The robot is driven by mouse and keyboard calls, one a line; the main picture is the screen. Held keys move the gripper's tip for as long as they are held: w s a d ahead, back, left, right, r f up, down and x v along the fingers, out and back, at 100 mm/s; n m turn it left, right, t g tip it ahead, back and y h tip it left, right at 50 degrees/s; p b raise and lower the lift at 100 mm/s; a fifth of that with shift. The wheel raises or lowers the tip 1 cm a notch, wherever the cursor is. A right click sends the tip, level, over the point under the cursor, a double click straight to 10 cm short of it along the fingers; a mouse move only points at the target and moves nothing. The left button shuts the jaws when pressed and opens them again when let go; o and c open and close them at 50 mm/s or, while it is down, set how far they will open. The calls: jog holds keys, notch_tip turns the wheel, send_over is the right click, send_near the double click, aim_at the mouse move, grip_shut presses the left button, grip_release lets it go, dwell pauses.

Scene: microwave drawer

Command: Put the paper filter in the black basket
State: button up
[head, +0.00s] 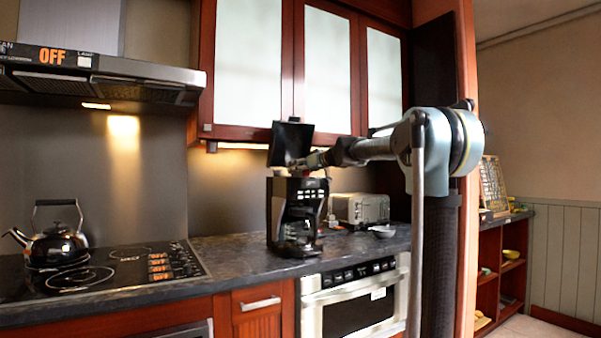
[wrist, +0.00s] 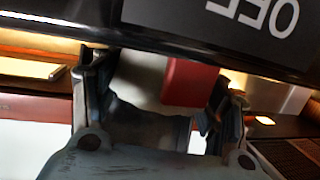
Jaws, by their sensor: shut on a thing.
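My gripper (head: 306,164) is over the open top of the black coffee maker (head: 306,187), just right of its raised lid (head: 290,142). In the wrist view my two fingers (wrist: 158,100) stand apart around a pale thing, likely the paper filter (wrist: 145,78), and a red patch shows beside it near the right finger. My gripper is shut on this thing. Its full shape is hidden. I cannot make out the black basket in the head view; the machine's body and my gripper block the inside of its top.
A toaster (head: 360,208) and a small bowl (head: 383,231) stand right of the coffee maker. A kettle (head: 56,243) stands on the stove at left. Wall cabinets (head: 326,68) hang above my gripper. The counter (head: 228,249) left of the coffee maker is clear.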

jog(key=shift+f, duration=0.55)
jog(key=o, duration=0.8)
jog(key=shift+r, duration=0.1)
jog(key=shift+r, duration=0.3)
jog(key=v, duration=1.2)
jog(key=shift+r, duration=0.3)
jog(key=shift+s, duration=0.1)
jog(key=s+d+f+m+g+h, duration=0.3)
jog(key=s+d+f, duration=0.3)
jog(key=s+f, duration=0.8)
jog(key=s+d+f+m+g+h, duration=0.3)
jog(key=s+d+f, duration=0.3)
jog(key=s+f, duration=0.9)
jog(key=s+d+f+m+g+h, duration=0.2)
jog(key=s+d+f+h, duration=0.3)
jog(key=s+f, duration=1)
notch_tip(320, 180, down, 10)
jog(key=shift+s+d+f+m+g, duration=0.15)
jog(key=shift+d+m+g, duration=0.3)
jog(key=shift+d, duration=0.7)
